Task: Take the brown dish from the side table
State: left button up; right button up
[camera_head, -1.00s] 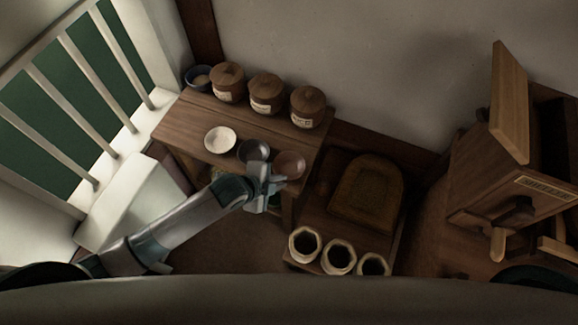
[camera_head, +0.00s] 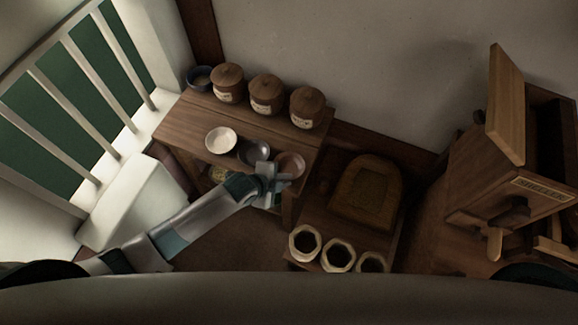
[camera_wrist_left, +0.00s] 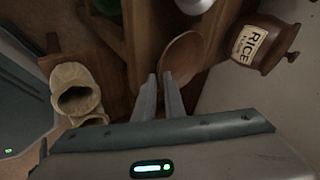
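The brown dish (camera_head: 291,162) sits at the right front corner of the side table (camera_head: 180,128). My left gripper (camera_head: 283,181) is at its near edge. In the left wrist view the dish (camera_wrist_left: 185,52) appears edge-on just beyond the fingertips (camera_wrist_left: 160,78), its rim at the narrow gap between them. Whether the fingers press on the rim cannot be made out. A dark grey bowl (camera_head: 253,152) and a white bowl (camera_head: 220,140) stand to the left of the dish. My right gripper is not in view.
Several lidded jars (camera_head: 266,95) and a blue bowl (camera_head: 199,78) line the table's back; one jar (camera_wrist_left: 262,45) is labelled rice. A wooden cabinet (camera_head: 505,185) stands at right.

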pick_arm(q)
grip_shut()
jog(key=shift+r, duration=0.1)
jog(key=shift+r, duration=0.35)
notch_tip(320, 180, up, 3)
jog(key=shift+r+b, duration=0.1)
jog(key=shift+b, duration=0.4)
jog(key=s+d+r+b, duration=0.2)
jog(key=s+d+r, duration=0.4)
jog(key=d, duration=0.4)
jog(key=shift+r, duration=0.5)
jog(key=shift+a, duration=0.1)
